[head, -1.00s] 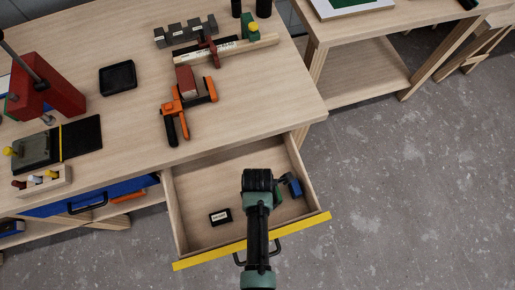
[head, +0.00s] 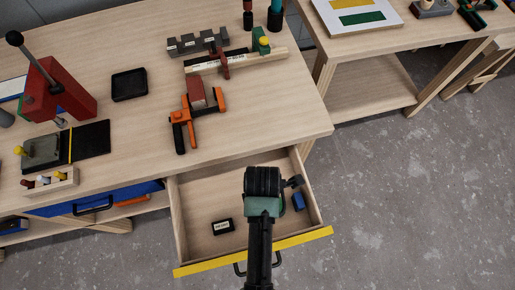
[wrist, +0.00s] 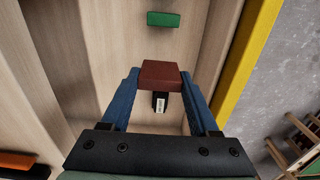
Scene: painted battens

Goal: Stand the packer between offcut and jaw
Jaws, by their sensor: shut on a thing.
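My gripper (wrist: 160,80) shows in the wrist view, with its blue fingers shut on a dark red block, likely the packer (wrist: 160,72). The block is held above the open drawer. I cannot tell whether a gap lies between that block and the jaw.
The open drawer (head: 205,190) has a yellow front edge. On the bench stand a red press (head: 60,90), a black tray (head: 129,84) and a notched grey block (head: 197,42).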

